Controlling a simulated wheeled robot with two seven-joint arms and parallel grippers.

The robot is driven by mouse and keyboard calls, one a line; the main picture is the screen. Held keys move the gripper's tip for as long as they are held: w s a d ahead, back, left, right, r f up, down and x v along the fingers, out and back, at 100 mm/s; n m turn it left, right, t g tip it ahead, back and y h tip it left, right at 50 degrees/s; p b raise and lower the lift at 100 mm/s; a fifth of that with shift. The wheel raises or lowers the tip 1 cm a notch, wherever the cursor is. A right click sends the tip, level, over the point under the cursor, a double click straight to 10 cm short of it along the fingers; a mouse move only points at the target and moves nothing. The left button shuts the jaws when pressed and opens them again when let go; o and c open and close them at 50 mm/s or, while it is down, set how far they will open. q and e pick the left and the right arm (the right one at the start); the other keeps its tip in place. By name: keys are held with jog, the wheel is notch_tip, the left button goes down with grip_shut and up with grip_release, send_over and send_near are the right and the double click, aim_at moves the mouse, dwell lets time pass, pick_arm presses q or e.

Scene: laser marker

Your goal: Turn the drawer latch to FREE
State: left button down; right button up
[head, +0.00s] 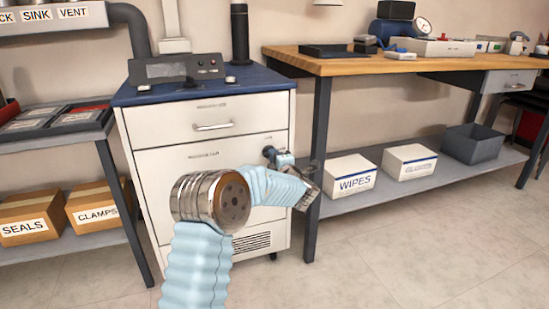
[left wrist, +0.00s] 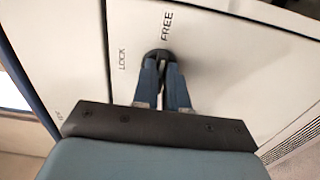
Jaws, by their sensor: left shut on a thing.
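The drawer latch (left wrist: 158,54) is a small dark knob on the white front of the cabinet (head: 165,160). The word LOCK is printed to its left and FREE above it in the left wrist view. My left gripper (left wrist: 162,66) is shut on the latch, with its two blue fingers on either side of it. In the head view my left gripper (head: 276,158) is at the right side of the cabinet front, below the top drawer (head: 212,113). The fingers cover much of the latch, so I cannot tell which word it points to. My right gripper is not in view.
A workbench (head: 400,64) stands to the right, and its front leg (head: 318,150) is close beside my left gripper. Its lower shelf holds a WIPES box (head: 350,177) and a grey bin (head: 472,145). A shelf with SEALS and CLAMPS boxes (head: 92,207) stands left.

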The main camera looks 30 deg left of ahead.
pick_arm(q)
jog(key=shift+d, duration=0.1)
jog(key=c, duration=1.2)
grip_release()
jog(key=shift+o, duration=0.2)
jog(key=v, duration=1.3)
jog(key=shift+s+d, duration=0.2)
jog(key=shift+s, duration=0.1)
